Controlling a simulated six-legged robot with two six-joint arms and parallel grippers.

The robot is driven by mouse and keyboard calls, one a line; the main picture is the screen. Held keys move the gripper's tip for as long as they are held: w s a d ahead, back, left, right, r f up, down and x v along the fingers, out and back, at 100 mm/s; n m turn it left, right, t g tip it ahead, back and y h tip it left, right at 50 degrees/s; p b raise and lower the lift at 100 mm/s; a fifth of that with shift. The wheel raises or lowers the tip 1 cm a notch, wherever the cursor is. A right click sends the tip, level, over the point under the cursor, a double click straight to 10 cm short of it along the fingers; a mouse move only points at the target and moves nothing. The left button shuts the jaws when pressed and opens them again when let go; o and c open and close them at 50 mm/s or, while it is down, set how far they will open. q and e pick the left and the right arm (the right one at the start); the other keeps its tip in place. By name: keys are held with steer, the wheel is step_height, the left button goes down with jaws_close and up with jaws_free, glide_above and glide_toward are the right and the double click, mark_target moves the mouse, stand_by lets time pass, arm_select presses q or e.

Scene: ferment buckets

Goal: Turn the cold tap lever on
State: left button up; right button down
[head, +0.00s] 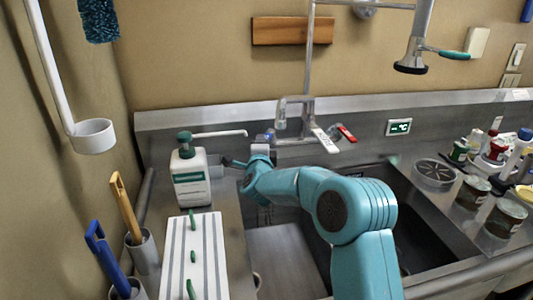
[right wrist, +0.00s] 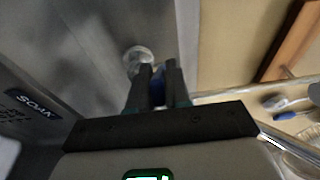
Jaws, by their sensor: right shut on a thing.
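The tap (head: 296,112) stands on the steel back ledge behind the sink. Its cold lever with a blue mark (head: 270,137) is on the left, and a red lever (head: 346,133) is on the right. My right gripper (head: 262,158) reaches in at the left back of the sink, at the cold lever. In the right wrist view, its fingers (right wrist: 159,80) are shut on a blue piece (right wrist: 158,92), which looks like the cold lever. The fingers hide most of it. Whether water runs cannot be made out. My left gripper is out of view.
A white pump bottle (head: 191,178) stands close left of my right gripper. A striped white board (head: 195,255) lies in front of it. The sink (head: 280,262) is under my right arm. Jars (head: 473,191) and bottles crowd the right counter. A sprayer (head: 412,58) hangs above.

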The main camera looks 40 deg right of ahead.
steer(key=shift+w+a+r+m+g+h+p, duration=0.15)
steer(key=shift+w+m+g+h+p, duration=0.15)
steer(key=shift+m+g+h, duration=0.25)
steer(key=shift+w+a+r+m+g+h+p, duration=0.1)
steer(key=shift+w+m+g+h+p, duration=0.05)
steer(key=shift+w+m+g+h, duration=0.4)
steer(key=shift+s, duration=0.15)
steer(key=c, duration=1.2)
jaws_free()
steer(key=shift+f, duration=0.1)
steer(key=shift+o, duration=0.2)
steer(key=shift+f, duration=0.15)
